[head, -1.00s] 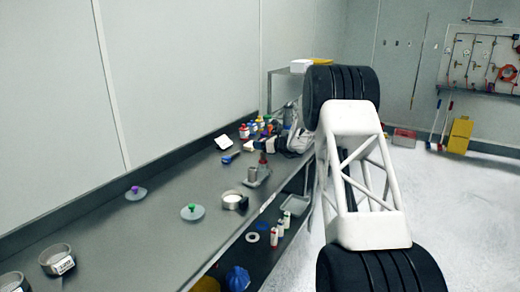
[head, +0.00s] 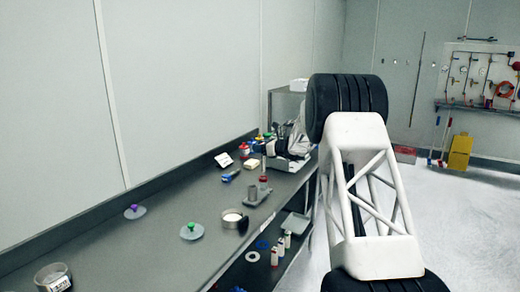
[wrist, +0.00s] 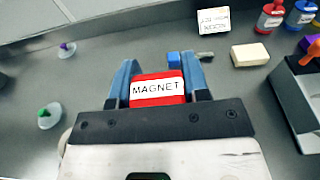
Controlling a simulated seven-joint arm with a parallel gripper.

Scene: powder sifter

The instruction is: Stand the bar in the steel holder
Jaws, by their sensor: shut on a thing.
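My gripper (wrist: 158,82) shows in the wrist view, its two blue fingers shut on the sides of a red block with a white MAGNET label, the head of the bar (wrist: 158,90). The rest of the bar is hidden from the wrist camera. I cannot make out the gripper or the held bar in the head view, where my arm covers the right middle. The stand is not visible in the wrist view.
A lid with a green knob (head: 192,231), a lid with a purple knob (head: 134,211) and a white-filled dish (head: 232,219) lie on the bench. A blue-handled tool (head: 230,176), a cream block (wrist: 250,56) and a sign (wrist: 213,20) lie farther back. Coloured bottles (wrist: 270,17) stand behind.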

